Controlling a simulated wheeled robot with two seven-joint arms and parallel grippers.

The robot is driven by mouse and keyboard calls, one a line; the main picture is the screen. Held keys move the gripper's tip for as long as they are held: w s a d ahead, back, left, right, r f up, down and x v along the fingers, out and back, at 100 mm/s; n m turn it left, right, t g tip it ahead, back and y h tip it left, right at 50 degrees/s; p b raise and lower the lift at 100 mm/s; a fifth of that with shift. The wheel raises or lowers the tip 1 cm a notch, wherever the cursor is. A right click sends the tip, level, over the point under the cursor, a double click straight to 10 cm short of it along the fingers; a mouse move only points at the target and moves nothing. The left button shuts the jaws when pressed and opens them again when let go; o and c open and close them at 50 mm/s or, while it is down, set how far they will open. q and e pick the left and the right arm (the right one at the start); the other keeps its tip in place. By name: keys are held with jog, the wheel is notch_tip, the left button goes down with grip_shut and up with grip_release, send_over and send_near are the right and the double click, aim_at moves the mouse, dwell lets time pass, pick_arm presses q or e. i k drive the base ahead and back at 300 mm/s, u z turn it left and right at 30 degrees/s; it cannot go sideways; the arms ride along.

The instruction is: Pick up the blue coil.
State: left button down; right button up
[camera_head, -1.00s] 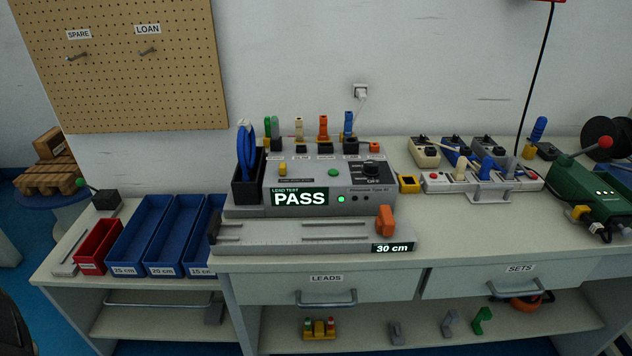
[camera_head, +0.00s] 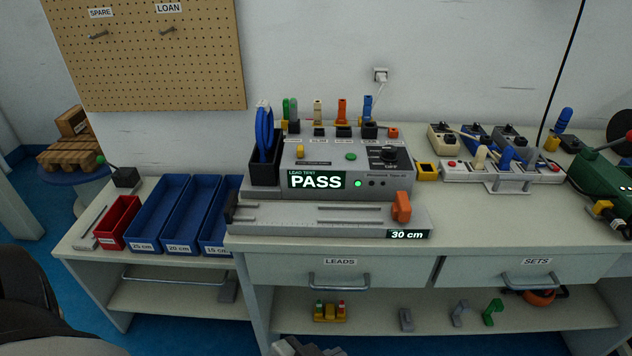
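The blue coil (camera_head: 264,132) stands upright in a black holder (camera_head: 265,170) at the left end of the grey lead tester. Its lower part is hidden inside the holder. A dark link of my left arm shows at the lower left. A grey part, which seems to be my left gripper (camera_head: 305,347), just enters at the bottom edge, well below and apart from the coil. Its fingers are cut off, so its opening is not clear. My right gripper is not in view.
The tester screen (camera_head: 317,180) reads PASS. A grey measuring rail (camera_head: 330,219) marked 30 cm lies in front of it. Blue bins (camera_head: 160,213) and a red bin (camera_head: 118,222) stand to the left. Coloured leads stand behind the tester. Shelves and drawers (camera_head: 340,275) are below.

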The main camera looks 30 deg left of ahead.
aim_at(263, 121)
jog(key=u, duration=3.25)
jog(key=i, duration=1.25)
